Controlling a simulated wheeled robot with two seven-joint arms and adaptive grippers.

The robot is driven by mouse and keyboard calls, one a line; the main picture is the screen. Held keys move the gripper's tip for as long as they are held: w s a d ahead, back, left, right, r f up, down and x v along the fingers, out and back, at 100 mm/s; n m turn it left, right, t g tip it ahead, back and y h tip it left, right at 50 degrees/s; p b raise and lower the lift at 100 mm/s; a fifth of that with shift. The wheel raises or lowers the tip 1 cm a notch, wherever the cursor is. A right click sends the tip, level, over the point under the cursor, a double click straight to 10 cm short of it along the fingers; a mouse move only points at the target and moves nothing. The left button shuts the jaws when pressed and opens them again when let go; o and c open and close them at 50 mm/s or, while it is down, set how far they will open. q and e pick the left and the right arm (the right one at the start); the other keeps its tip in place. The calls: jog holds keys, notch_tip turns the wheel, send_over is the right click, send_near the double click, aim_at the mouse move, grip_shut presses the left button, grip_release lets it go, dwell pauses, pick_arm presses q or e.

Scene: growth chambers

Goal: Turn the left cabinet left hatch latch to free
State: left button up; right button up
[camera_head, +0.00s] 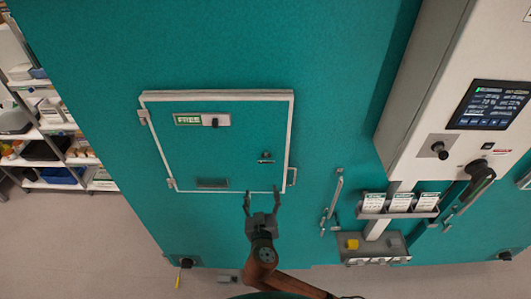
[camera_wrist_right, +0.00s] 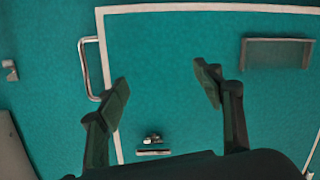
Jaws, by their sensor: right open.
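The hatch (camera_head: 240,140) is a teal panel with a pale frame on the teal cabinet wall. Near its lower right corner is a small metal latch-like fitting (camera_head: 266,158), with a short bar lying about level. It also shows between my fingers, low in the right wrist view (camera_wrist_right: 153,146). A green "FREE" label (camera_head: 188,120) with a dark knob (camera_head: 215,122) beside it sits at the hatch's upper left. My right gripper (camera_head: 262,194) is open and empty at the hatch's lower edge, below the fitting and apart from it. My left gripper is not in view.
A metal pull handle (camera_head: 292,177) stands out at the hatch's right edge. A dark bracket (camera_head: 212,183) is on the lower panel. Right of the hatch are a vertical bar handle (camera_head: 333,200), a card rack (camera_head: 399,204) and a white control box (camera_head: 450,100). Shelves (camera_head: 50,130) stand left.

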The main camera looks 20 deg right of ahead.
aim_at(266, 162)
jog(key=s+r+m+t+p, duration=0.1)
jog(key=s+r, duration=0.1)
jog(key=r, duration=0.4)
jog(key=s+r+m+t+p, duration=0.1)
jog(key=s+r+m, duration=0.15)
jog(key=r, duration=0.45)
jog(key=shift+n+h, duration=0.35)
jog(key=shift+h, duration=0.05)
jog(key=p+x, duration=0.2)
jog(key=x, duration=0.4)
jog(key=shift+d+p, duration=0.15)
jog(key=shift+p, duration=0.15)
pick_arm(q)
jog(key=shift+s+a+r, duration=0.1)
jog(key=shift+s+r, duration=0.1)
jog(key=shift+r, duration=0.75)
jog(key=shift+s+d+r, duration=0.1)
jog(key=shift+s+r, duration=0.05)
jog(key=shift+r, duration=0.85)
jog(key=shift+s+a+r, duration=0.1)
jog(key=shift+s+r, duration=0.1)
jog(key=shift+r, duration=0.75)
pick_arm(e)
jog(key=shift+w+d+f, duration=0.15)
jog(key=shift+w, duration=0.5)
jog(key=shift+c, duration=0.5)
